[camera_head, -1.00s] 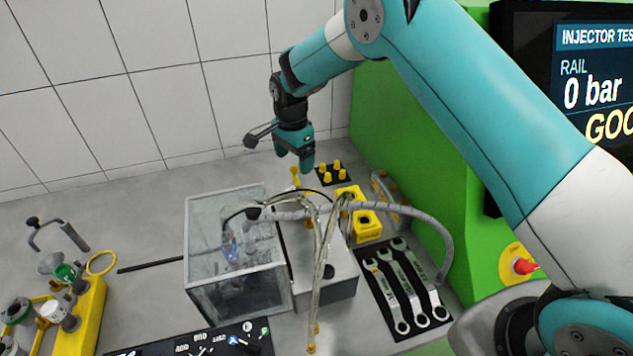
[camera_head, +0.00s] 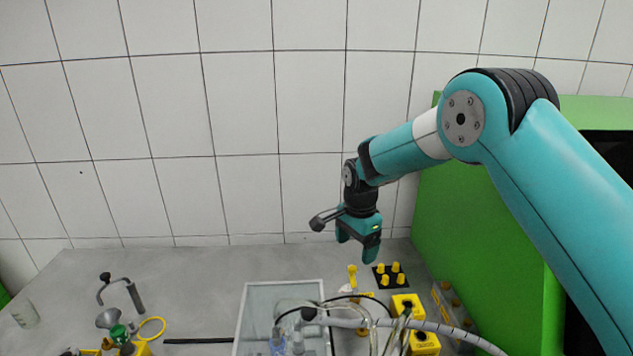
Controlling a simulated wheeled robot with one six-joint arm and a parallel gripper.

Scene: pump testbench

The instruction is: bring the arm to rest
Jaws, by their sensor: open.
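My gripper (camera_head: 357,248) hangs at the end of my teal arm, pointing down above the back of the bench. Its two teal fingers are apart, with nothing seen between them. It is above and behind a yellow fitting (camera_head: 353,277) and a black plate with several yellow caps (camera_head: 388,275), apart from both. The arm reaches in from the right side of the picture, with its elbow high in front of the tiled wall.
A clear-walled box (camera_head: 252,300) stands at the front middle, with hoses (camera_head: 440,328) running right. A yellow block (camera_head: 408,303) lies beside it. A green cabinet (camera_head: 450,215) bounds the right side. A hand crank (camera_head: 122,290) and funnel stand left. The grey bench (camera_head: 200,275) is clear at the back.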

